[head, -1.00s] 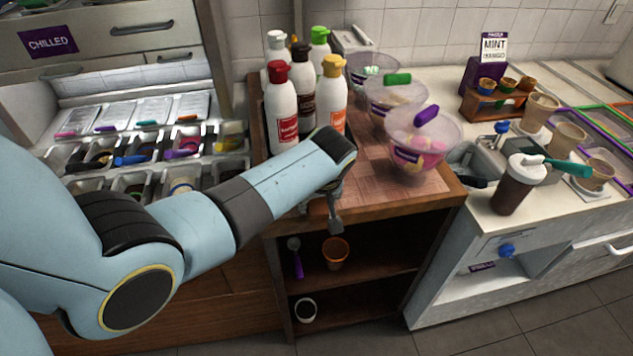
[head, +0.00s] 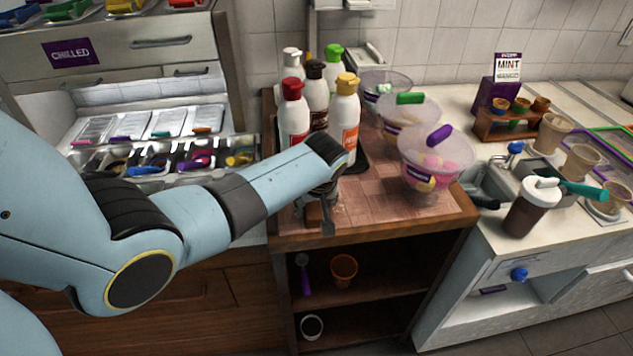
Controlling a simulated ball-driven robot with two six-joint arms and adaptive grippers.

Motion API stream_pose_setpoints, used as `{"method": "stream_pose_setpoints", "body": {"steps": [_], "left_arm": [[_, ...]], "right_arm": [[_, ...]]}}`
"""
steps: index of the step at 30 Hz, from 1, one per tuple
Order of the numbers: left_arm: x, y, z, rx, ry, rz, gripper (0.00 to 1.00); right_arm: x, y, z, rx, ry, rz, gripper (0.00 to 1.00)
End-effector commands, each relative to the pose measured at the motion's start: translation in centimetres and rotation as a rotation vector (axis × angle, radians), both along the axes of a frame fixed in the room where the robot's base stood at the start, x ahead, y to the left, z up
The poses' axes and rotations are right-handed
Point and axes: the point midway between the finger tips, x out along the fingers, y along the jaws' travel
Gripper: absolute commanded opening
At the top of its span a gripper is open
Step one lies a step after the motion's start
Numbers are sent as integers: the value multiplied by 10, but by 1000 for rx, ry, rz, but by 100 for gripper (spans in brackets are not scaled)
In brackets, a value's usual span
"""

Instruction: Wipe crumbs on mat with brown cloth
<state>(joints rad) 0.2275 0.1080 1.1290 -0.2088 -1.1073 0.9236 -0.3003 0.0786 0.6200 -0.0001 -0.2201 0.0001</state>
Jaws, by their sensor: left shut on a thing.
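The mat (head: 378,190) is a reddish-brown checkered sheet on top of the wooden cabinet, between the bottles and the cabinet's front edge. My left gripper (head: 325,218) points down at the mat's front left part, below the bottles. It is shut on the brown cloth (head: 313,213), a small brown patch beside the fingers, low at the mat. The wrist and fingers hide much of the cloth. Crumbs are too small to make out with certainty. My right gripper is out of view.
Several squeeze bottles (head: 293,118) stand on a dark tray behind my wrist. Clear tubs with candy, the nearest a pink one (head: 435,165), line the mat's right side. The mat's front middle is free. A lidded brown cup (head: 531,208) stands on the right counter.

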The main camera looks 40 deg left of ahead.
Motion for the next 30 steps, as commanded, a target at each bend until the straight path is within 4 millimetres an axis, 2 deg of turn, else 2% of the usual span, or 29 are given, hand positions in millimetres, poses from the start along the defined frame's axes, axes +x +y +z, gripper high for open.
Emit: {"method": "stream_pose_setpoints", "body": {"steps": [30], "left_arm": [[47, 55, -2, 3, -5, -1, 21]], "right_arm": [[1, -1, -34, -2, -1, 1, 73]]}}
